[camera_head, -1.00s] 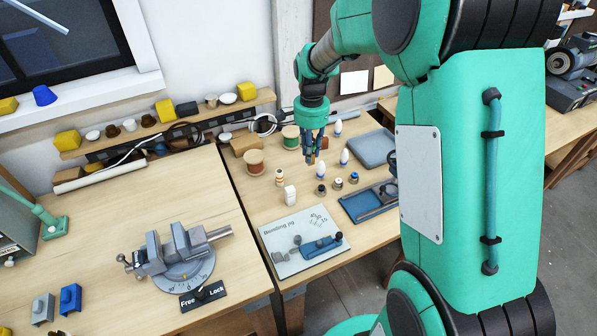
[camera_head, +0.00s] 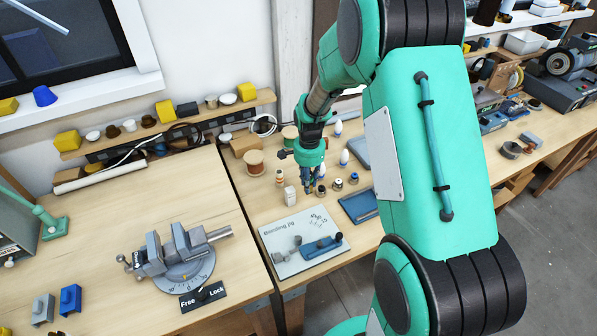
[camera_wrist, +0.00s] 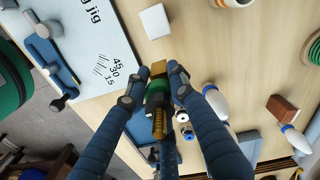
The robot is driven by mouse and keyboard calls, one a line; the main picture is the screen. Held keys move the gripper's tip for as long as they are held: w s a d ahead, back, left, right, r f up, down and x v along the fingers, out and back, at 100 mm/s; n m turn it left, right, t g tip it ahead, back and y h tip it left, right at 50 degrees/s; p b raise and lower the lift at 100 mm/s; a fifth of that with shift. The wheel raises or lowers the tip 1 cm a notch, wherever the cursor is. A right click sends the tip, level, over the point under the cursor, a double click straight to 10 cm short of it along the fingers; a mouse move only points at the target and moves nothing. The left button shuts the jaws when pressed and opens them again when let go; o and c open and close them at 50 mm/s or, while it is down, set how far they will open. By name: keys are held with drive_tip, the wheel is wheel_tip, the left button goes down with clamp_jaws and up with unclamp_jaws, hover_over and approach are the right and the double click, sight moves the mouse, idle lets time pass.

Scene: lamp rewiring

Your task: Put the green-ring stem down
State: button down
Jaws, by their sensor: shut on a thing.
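My gripper (camera_wrist: 160,88) is shut on the green-ring stem (camera_wrist: 158,123), a brass threaded piece with a dark green band and a squared brass end. In the wrist view, the fingers hold it at about the green band. In the head view my gripper (camera_head: 311,185) points down over the right-hand bench, just behind the bending jig plate. The stem is too small and covered there to make out clearly. I cannot tell whether its lower end touches the bench.
The bending jig plate (camera_head: 280,248) lies in front of my gripper. A white block (camera_head: 291,195) stands to the left, and a blue tray (camera_head: 362,206) lies to the right. Small bulbs stand close by, one blue-banded (camera_wrist: 215,100). A brown block (camera_wrist: 283,108) lies further off.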

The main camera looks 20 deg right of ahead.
drive_tip(key=shift+w, duration=0.15)
drive_tip(key=w+d, duration=0.1)
drive_tip(key=w, duration=0.4)
drive_tip(key=w+d+f, duration=0.1)
drive_tip(key=w, duration=0.3)
drive_tip(key=w+d+b, duration=0.1)
drive_tip(key=w, duration=0.4)
drive_tip(key=shift+w+d+f, duration=0.15)
drive_tip(key=shift+w+f, duration=0.05)
drive_tip(key=shift+w, duration=0.1)
drive_tip(key=shift+w, duration=0.2)
drive_tip(key=shift+w+d+f, duration=0.1)
drive_tip(key=shift+w, duration=0.15)
drive_tip(key=shift+f+b, duration=0.4)
drive_tip(key=shift+f, duration=1.25)
drive_tip(key=shift+f, duration=0.15)
drive_tip(key=c, duration=1.5)
unclamp_jaws()
drive_tip(key=shift+s, duration=0.1)
drive_tip(key=shift+o, duration=0.2)
